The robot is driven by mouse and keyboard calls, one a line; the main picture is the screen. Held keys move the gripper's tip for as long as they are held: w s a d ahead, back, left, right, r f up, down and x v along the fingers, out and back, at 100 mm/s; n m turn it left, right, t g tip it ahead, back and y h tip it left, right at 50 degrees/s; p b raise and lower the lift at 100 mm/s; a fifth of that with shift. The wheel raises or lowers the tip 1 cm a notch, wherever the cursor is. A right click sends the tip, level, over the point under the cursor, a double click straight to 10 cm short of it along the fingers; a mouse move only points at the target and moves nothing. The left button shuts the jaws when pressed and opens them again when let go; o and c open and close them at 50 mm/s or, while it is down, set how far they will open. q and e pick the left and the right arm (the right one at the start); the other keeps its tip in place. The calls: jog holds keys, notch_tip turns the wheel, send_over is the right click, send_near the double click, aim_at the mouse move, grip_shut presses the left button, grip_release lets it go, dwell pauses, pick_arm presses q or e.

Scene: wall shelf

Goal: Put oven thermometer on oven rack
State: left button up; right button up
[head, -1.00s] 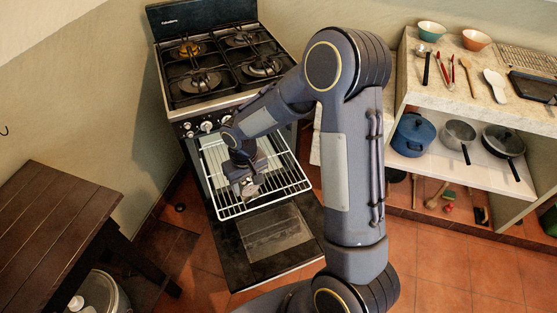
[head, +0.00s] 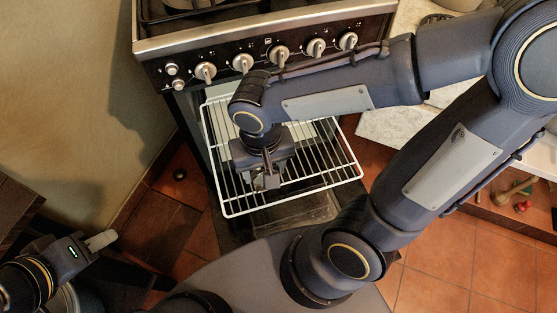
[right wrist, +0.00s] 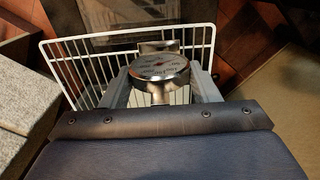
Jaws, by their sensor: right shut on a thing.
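The oven rack (head: 335,165), a white wire grid, is pulled out of the open oven in the head view. My right gripper (head: 266,181) is over the middle of the rack, pointing down; the thermometer is hard to make out there. I cannot tell whether it touches the wires. My left gripper (head: 103,240) is at the lower left, away from the rack, seen side-on, so its opening is unclear.
The stove front with its row of knobs (head: 243,63) rises just behind the rack. The open oven door (head: 300,212) lies below the rack. A light counter (head: 395,125) stands to the right, and a dark wooden table edge (head: 15,205) is at the left.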

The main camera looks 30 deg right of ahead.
jog(key=shift+d+f, duration=0.1)
jog(key=shift+f, duration=0.35)
jog(key=w+d+f+b, duration=0.2)
jog(key=w+d+f, duration=0.2)
jog(key=w+d+f+b, duration=0.2)
jog(key=w+d+f, duration=0.3)
jog(key=shift+w+d+f+b, duration=0.2)
jog(key=shift+d+b, duration=0.1)
jog(key=shift+b, duration=0.05)
jog(key=shift+d+f+b, duration=0.1)
jog(key=shift+f+b, duration=0.5)
jog(key=shift+f, duration=1)
jog(key=shift+f, duration=0.15)
jog(key=o, duration=1)
